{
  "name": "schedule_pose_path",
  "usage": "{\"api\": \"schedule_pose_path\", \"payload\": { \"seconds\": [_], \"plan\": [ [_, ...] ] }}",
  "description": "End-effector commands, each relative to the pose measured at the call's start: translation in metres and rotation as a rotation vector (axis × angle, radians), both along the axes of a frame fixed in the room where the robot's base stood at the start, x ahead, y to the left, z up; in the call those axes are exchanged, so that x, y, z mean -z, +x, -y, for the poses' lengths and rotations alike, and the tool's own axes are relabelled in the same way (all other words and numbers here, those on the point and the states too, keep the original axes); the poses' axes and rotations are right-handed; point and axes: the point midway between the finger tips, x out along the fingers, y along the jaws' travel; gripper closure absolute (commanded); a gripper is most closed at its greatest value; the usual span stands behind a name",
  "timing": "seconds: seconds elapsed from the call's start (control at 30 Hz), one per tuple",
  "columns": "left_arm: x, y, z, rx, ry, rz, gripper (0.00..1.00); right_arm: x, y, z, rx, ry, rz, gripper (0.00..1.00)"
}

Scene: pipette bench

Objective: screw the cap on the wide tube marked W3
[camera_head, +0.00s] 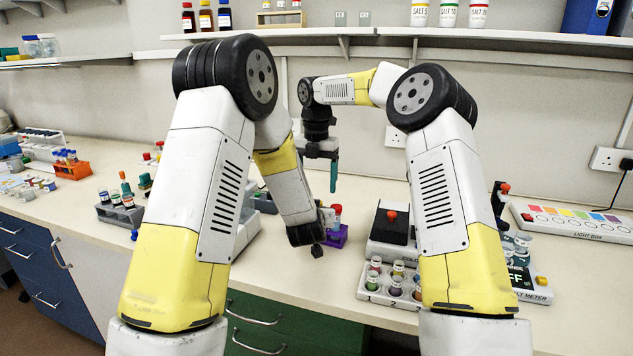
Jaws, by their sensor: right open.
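A small purple rack (340,240) stands mid-bench, and a red-capped tube (337,216) shows above it. No W3 marking can be read, and I cannot pick out the W3 tube or its cap. My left gripper (318,250) points down just left of the purple rack, in front of part of it. Its fingers are too small and dark to show their opening. My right gripper (323,160) hangs open above and behind the rack, with a teal upright piece at its right side. I cannot tell whether that piece is a finger or something behind.
A tray of small jars (378,292) and a dark-topped device with a red knob (391,226) stand right of the rack. A light box (570,222) lies at the far right. An orange rack (73,171) and a grey rack (120,214) stand left. Bare bench shows between rack and tray.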

Motion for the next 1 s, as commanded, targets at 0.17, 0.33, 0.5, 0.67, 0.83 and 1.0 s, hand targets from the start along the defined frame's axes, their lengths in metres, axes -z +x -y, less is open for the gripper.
{"api": "schedule_pose_path", "payload": {
  "seconds": [0.17, 0.33, 0.5, 0.67, 0.83, 1.0],
  "plan": [
    [0.000, 0.000, 0.000, 0.000, 0.000, 0.000, 1.00, -0.009, 0.000, 0.000, 0.000, 0.000, 0.001, 0.24],
    [0.000, 0.000, 0.000, 0.000, 0.000, 0.000, 1.00, -0.040, 0.000, -0.001, 0.000, 0.002, 0.004, 0.24],
    [0.000, 0.000, 0.000, 0.000, 0.000, 0.000, 1.00, -0.078, 0.000, -0.002, 0.000, 0.002, 0.004, 0.24],
    [0.000, 0.000, 0.000, 0.000, 0.000, 0.000, 1.00, -0.104, 0.000, -0.001, 0.000, 0.001, 0.003, 0.24],
    [0.000, 0.000, 0.000, 0.000, 0.000, 0.000, 1.00, -0.117, -0.001, -0.001, 0.000, 0.001, 0.000, 0.24],
    [0.000, 0.000, 0.000, 0.000, 0.000, 0.000, 1.00, -0.120, -0.001, 0.000, -0.001, 0.000, -0.001, 0.24]
  ]
}}
